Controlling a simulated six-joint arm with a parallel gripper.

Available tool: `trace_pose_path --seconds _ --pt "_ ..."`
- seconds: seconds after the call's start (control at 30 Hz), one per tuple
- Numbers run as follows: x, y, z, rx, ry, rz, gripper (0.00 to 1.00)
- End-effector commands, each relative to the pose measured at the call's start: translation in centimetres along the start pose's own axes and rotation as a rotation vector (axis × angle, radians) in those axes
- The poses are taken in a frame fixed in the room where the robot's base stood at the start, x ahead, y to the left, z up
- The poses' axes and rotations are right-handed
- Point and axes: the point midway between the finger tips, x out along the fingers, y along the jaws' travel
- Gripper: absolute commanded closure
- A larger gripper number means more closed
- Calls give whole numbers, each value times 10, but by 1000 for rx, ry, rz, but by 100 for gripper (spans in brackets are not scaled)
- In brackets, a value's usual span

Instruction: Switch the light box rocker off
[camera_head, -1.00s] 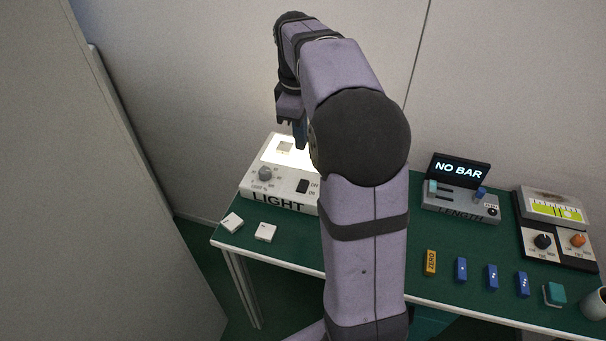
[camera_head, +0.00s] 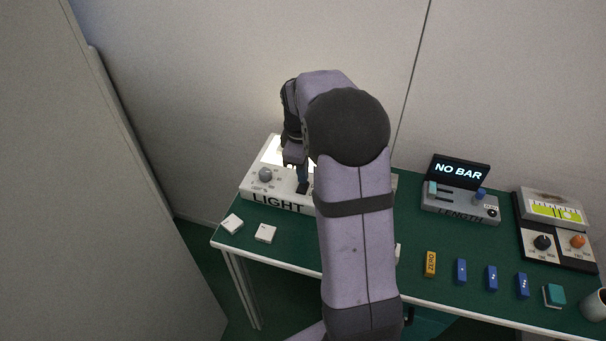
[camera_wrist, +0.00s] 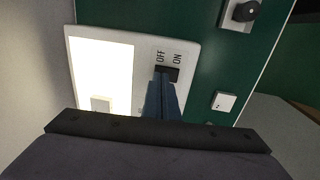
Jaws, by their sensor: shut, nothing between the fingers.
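The white light box (camera_head: 251,187) stands at the left end of the green table, its top panel lit. Its dark rocker (camera_wrist: 169,73) is marked OFF on the side nearer the lit panel and ON on the other. My gripper (camera_head: 302,181) points down over the rocker, closed and empty. In the wrist view my blue fingers (camera_wrist: 160,96) overlap the rocker's lower edge and hide part of it. I cannot tell whether they touch it or which way it is tilted.
Two white tiles (camera_head: 232,223) (camera_head: 265,233) lie in front of the light box, and a small tile (camera_wrist: 101,104) sits on its lit panel. A knob (camera_head: 265,174) stands left of the rocker. The NO BAR length gauge (camera_head: 458,201) is farther right.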

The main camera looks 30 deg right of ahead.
Motion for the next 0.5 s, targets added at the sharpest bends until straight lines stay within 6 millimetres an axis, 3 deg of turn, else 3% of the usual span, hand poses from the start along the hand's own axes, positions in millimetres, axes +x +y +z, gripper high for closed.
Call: trace_pose_path --seconds 0.2,0.5 --pt "11 0 0 0 0 0 100" --pt "12 0 0 0 0 1 100"
